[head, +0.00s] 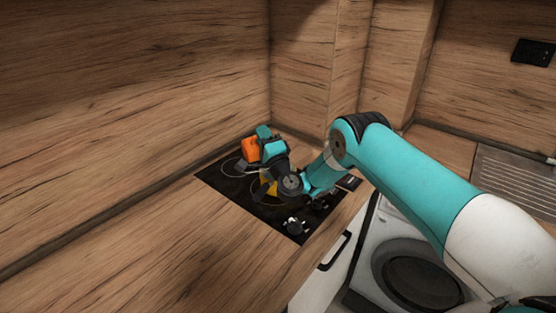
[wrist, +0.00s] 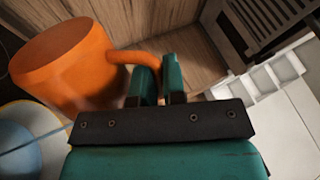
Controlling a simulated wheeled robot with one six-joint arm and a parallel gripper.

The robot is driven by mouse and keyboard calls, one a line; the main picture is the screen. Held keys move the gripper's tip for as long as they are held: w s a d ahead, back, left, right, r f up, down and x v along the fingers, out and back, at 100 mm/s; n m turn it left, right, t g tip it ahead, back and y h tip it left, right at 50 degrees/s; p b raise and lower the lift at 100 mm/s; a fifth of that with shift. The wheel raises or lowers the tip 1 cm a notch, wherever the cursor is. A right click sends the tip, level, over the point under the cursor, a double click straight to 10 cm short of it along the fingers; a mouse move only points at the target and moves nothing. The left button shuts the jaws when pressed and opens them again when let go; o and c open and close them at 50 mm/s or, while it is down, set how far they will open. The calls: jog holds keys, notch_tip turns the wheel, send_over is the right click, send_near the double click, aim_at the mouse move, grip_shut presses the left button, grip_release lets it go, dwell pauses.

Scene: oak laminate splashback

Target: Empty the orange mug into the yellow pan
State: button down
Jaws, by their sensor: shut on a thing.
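The orange mug (head: 250,148) is held above the black hob in the head view. In the wrist view the mug (wrist: 70,75) fills the upper left, and its handle reaches in between my fingers. My gripper (wrist: 158,80) is shut on that handle; it also shows in the head view (head: 263,135). The mug looks tilted, but its contents are not visible. A small yellow patch (head: 267,188), likely the yellow pan, shows on the hob below the mug, mostly hidden behind my arm. A pale-rimmed, bluish round shape (wrist: 22,140) shows at the wrist view's lower left; I cannot tell what it is.
The black hob (head: 232,193) is set in the wooden worktop (head: 190,245), near the wooden walls. Knobs (head: 297,226) stand at its front. A white front-loading appliance (head: 405,270) is below. A metal drainer (head: 515,180) lies at right. The worktop left of the hob is clear.

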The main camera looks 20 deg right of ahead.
jog(key=shift+w+d+r+m+h, duration=0.1)
jog(key=shift+d+r+m+h, duration=0.2)
jog(key=shift+d+m+h, duration=0.5)
jog(key=s+a+f+n+g+y+b, duration=0.1)
jog(key=a+f+n+g+y+b, duration=0.1)
jog(key=a+n, duration=0.5)
jog(key=s+a+f+n+g+y+b, duration=0.1)
jog(key=a+f+n+g+y+b, duration=0.2)
jog(key=n, duration=1.2)
jog(key=shift+s+a+f+g+b, duration=0.35)
jog(key=shift+a+f+g+b, duration=0.45)
jog(key=shift+a+f+b, duration=1.4)
jog(key=shift+a+r+p, duration=0.35)
jog(key=shift+p, duration=0.15)
